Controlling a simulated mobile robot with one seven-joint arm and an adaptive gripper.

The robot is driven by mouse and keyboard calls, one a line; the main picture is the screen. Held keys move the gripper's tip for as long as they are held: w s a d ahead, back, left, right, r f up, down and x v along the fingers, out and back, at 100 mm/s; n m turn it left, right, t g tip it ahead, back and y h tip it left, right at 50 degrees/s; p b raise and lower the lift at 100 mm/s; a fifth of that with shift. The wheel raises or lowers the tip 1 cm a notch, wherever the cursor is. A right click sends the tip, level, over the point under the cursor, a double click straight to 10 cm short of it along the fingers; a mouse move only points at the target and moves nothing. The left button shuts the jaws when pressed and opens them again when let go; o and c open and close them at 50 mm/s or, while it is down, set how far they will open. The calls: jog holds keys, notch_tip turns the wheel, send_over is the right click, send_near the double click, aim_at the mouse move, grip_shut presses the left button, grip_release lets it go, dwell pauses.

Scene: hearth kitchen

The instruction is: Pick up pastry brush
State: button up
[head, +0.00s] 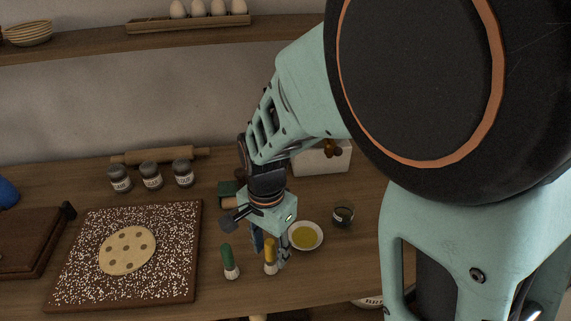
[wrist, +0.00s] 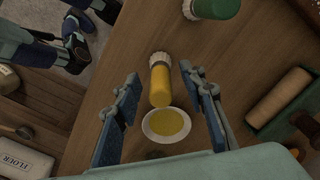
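Two short brushes with pale bristle ends are on the wooden table, one with a yellow handle (head: 269,249) and one with a green handle (head: 227,255). Which one is the pastry brush I cannot tell. In the wrist view, the yellow-handled brush (wrist: 160,84) lies between and just beyond the fingertips of my gripper (wrist: 162,92), which is open and empty. The green-handled brush (wrist: 214,6) is farther out at the top edge, partly cut off. In the head view my gripper (head: 270,240) is above the yellow-handled brush and partly hides it.
A dish of yellow liquid (head: 318,242) is close right of my gripper, with a small dark jar (head: 343,215) beyond. A sprinkle-covered board (head: 180,277) with a cookie lies left. Several spice jars (head: 151,177) and a rolling pin (head: 165,155) are behind.

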grip_shut()
jog(key=shift+r, duration=0.15)
